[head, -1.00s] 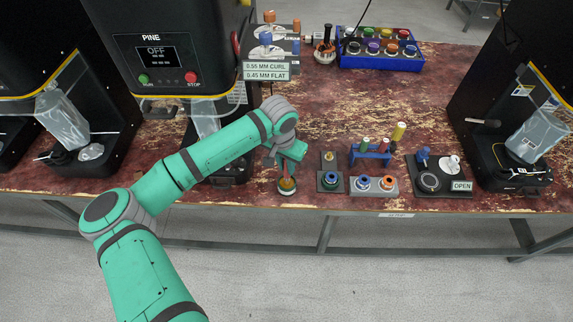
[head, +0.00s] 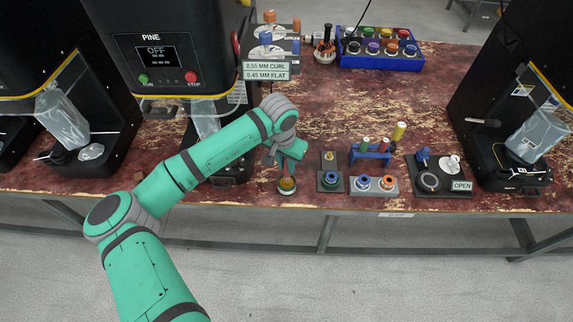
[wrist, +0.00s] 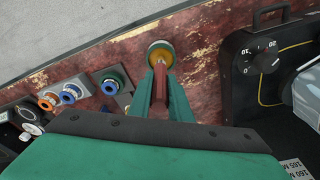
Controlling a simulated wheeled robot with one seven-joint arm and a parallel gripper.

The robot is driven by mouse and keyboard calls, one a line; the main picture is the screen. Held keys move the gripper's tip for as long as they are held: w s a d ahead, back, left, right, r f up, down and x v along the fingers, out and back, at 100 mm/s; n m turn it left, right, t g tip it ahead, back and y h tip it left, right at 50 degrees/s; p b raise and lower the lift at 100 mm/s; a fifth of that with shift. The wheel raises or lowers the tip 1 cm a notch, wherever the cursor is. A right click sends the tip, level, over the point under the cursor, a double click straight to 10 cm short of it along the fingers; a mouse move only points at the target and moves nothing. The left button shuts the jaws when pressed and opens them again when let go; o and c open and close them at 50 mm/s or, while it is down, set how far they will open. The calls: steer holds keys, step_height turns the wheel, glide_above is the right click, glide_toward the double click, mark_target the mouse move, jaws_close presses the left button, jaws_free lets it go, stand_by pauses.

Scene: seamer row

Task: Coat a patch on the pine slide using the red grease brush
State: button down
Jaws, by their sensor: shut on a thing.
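My gripper (wrist: 160,98) is shut on the red grease brush (wrist: 158,82), whose red handle shows between the green fingers in the wrist view. The brush's lower end is over or in a round pot (wrist: 160,48) with amber contents; I cannot tell how deep. In the head view the pot (head: 287,186) stands at the table's front edge, just below my gripper (head: 285,163). The black machine marked PINE (head: 151,37) stands to the left, its screen reading OFF. I cannot make out its slide clearly; my arm covers part of its lower front.
Right of the pot are a dark block (head: 330,181), a grey block with blue and orange rings (head: 375,187) and a black fixture near an OPEN tag (head: 462,186). The table middle (head: 345,110) is clear.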

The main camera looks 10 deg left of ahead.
steer(key=shift+r, duration=3.15)
